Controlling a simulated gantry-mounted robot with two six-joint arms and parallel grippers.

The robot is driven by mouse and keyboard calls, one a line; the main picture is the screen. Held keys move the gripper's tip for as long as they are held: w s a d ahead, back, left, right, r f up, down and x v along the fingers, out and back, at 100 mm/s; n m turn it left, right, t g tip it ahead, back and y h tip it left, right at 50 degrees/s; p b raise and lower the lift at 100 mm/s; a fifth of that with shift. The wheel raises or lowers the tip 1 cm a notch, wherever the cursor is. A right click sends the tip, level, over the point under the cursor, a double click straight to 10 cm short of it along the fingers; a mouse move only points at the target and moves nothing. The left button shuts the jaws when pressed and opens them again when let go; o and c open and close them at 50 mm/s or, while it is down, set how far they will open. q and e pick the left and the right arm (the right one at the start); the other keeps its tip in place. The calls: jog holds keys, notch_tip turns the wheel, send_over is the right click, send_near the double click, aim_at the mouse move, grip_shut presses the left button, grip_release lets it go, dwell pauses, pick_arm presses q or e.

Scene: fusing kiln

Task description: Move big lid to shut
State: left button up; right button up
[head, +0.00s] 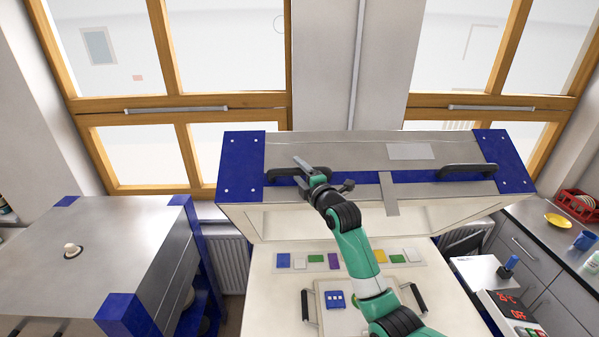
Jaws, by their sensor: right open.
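The big lid (345,149) of the kiln stands raised at the back, a grey metal panel with blue corners. Its pale inner side faces down over the kiln body. A black handle (278,175) is at the lid's left and another black handle (468,170) at its right. My right gripper (318,176) is open at the left handle and partly covers it. I cannot tell whether the fingers touch or straddle the handle. My left gripper is not in view.
Under the lid lie a strip of coloured tiles (334,262) and a small lid or board (333,318) with two black handles. A metal-topped unit (95,240) stands at the left. A control box (515,312) and a counter with a yellow dish (558,220) are at the right.

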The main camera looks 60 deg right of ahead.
grip_shut()
dwell(1.4)
